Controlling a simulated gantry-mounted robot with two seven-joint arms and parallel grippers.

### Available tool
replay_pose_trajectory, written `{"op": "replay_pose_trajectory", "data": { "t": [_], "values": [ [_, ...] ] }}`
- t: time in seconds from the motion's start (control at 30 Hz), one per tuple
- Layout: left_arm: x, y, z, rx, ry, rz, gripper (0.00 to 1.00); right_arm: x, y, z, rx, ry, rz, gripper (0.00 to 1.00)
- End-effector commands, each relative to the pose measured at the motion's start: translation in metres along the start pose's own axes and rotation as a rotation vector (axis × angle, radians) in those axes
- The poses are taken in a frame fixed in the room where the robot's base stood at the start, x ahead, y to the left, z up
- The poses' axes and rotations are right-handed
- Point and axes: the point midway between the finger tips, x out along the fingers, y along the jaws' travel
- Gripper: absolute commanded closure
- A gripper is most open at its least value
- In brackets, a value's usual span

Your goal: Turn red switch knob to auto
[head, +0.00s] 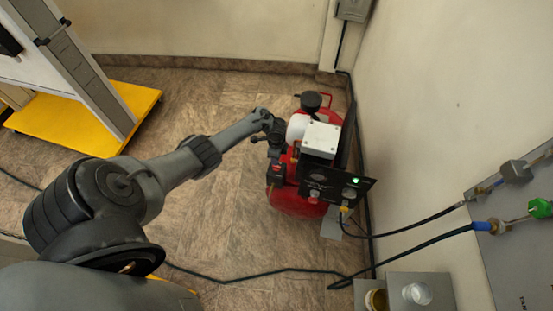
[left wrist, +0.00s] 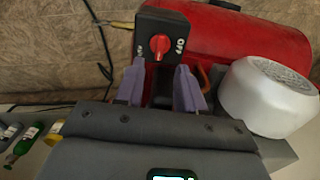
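The red switch knob (left wrist: 158,47) sits on the face of a black switch box (left wrist: 150,22), with the labels AUTO on its left and OFF on its right in the left wrist view. The knob looks roughly upright in that view; which label it points to is not clear. My left gripper (left wrist: 160,68) is open, its two purple fingers apart below the knob, with nothing visible gripped. Whether the fingertips touch the box cannot be told. In the head view my left gripper (head: 274,138) is at the near left side of the compressor. My right gripper is not in view.
A wall stands close on the right. Hoses and a black cable (head: 258,275) cross the floor. Floor left of the compressor is clear.

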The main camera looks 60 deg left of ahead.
Motion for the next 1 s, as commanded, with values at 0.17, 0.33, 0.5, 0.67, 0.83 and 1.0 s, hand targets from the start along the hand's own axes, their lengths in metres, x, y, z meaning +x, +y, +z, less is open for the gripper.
{"op": "replay_pose_trajectory", "data": {
  "t": [0.17,0.33,0.5,0.67,0.83,1.0],
  "values": [
    [-0.027,0.0,0.0,0.001,-0.001,-0.001,0.62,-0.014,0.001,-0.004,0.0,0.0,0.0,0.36],
    [-0.037,0.0,0.001,0.0,-0.001,0.0,0.62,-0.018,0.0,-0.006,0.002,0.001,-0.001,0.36],
    [-0.038,0.0,0.001,-0.001,-0.002,0.0,0.62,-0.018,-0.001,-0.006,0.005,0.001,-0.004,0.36],
    [-0.038,0.0,0.001,-0.001,-0.001,0.0,0.62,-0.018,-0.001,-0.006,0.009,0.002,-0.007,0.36],
    [-0.038,0.0,0.001,-0.001,-0.002,0.0,0.62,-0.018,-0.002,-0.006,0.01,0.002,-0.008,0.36],
    [-0.024,0.016,0.012,0.0,-0.022,0.026,0.62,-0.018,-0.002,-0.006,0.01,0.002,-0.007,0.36]
  ]
}}
